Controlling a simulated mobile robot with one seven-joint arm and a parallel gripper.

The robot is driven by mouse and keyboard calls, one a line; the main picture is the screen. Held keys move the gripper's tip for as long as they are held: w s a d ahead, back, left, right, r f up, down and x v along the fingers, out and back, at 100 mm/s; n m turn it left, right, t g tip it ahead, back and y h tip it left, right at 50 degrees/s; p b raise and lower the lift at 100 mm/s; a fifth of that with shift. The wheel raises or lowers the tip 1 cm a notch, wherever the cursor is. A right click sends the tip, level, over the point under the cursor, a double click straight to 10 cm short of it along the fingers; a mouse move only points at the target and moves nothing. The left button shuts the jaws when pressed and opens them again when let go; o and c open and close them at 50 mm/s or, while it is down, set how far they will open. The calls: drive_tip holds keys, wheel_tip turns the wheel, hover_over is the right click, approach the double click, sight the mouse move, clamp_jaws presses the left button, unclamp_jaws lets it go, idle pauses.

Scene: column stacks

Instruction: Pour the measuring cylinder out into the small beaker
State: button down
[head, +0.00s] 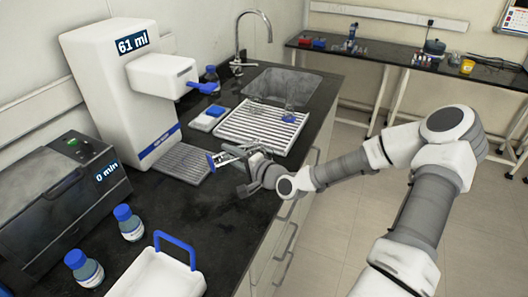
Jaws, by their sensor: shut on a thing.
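My gripper (236,158) is above the counter beside the near edge of the drain rack. It is shut on a slim clear thing with a blue end, which looks like the measuring cylinder (212,161). The cylinder seems to lie over on its side, its blue end pointing left toward the dispenser tray; the gripper hides part of it. Whether it holds liquid is too small to tell. A small clear glass vessel with a bluish tint (289,116), possibly the small beaker, stands on the far right part of the white drain rack (250,132).
A white dispenser reading 61 ml (105,80) stands at the left, with a grey drip tray (182,163). A dark oven-like box (60,205), blue-capped bottles (130,224) and a white blue-handled carrier (155,275) are nearer. The sink (282,86) lies behind the rack.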

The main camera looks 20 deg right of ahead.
drive_tip(key=shift+a+r+m, duration=0.1)
drive_tip(key=shift+r+m, duration=0.4)
drive_tip(key=shift+r, duration=0.1)
idle(0.7)
drive_tip(key=shift+a+r+m+t+y+p, duration=0.25)
drive_tip(key=shift+r+m+t+y+p, duration=0.1)
drive_tip(key=shift+r+m, duration=0.2)
idle(0.4)
